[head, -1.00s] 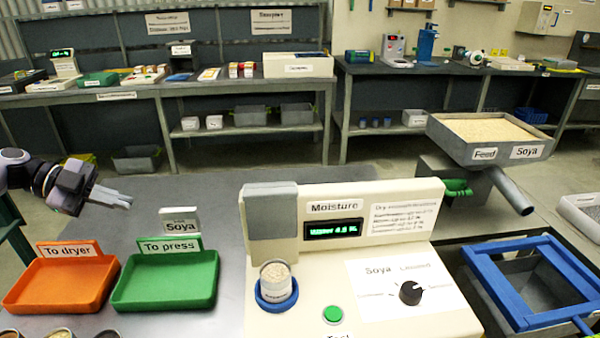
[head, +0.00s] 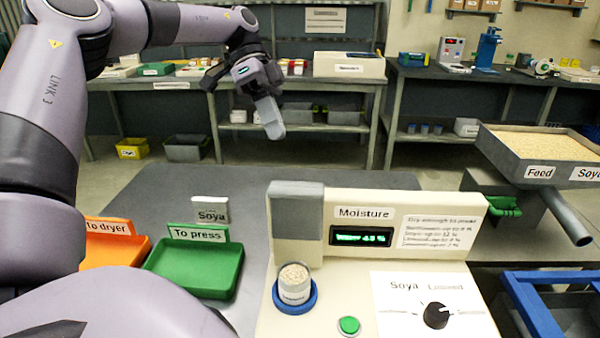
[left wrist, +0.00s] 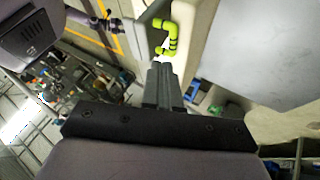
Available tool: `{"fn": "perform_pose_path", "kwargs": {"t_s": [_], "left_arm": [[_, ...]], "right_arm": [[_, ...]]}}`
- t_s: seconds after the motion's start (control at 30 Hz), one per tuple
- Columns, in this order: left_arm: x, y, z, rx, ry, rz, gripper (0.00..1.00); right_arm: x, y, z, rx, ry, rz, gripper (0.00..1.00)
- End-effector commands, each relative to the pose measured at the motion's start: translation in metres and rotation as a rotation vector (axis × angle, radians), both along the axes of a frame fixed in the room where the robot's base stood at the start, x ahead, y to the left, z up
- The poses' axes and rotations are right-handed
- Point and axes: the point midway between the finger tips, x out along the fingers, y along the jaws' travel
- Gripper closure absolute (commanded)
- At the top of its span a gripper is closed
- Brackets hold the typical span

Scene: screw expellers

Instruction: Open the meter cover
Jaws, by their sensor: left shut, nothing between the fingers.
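The moisture meter (head: 380,205) stands at the front of the table in the head view, with a lit green display. A grey cover (head: 298,222) sits upright at its left end. In front of it, a cup of grain (head: 295,285) stands in a blue ring (head: 296,303), uncovered from above. My left gripper (head: 272,130) is shut and empty, raised in the air behind and to the left of the meter, its fingers pointing down. Its closed fingers also show in the left wrist view (left wrist: 163,85). My right gripper is not in view.
A green "To press" tray (head: 200,265) and an orange "To dryer" tray (head: 112,250) stand left of the meter, partly behind my left arm. A Soya sign (head: 211,210) stands behind them. A feed hopper (head: 540,150) and blue frame (head: 545,300) are at right.

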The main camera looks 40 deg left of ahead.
Motion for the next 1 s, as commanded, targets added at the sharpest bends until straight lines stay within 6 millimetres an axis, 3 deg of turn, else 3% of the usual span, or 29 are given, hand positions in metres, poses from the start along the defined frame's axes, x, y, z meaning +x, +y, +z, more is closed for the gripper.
{"fn": "perform_pose_path", "kwargs": {"t_s": [0.6,1.0], "left_arm": [[-0.011,-0.050,-0.065,-0.001,-0.003,0.000,1.00],[-0.012,-0.056,-0.073,0.000,-0.005,0.000,1.00]], "right_arm": [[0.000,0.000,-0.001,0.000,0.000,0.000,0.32],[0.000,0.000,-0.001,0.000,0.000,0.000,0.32]]}}
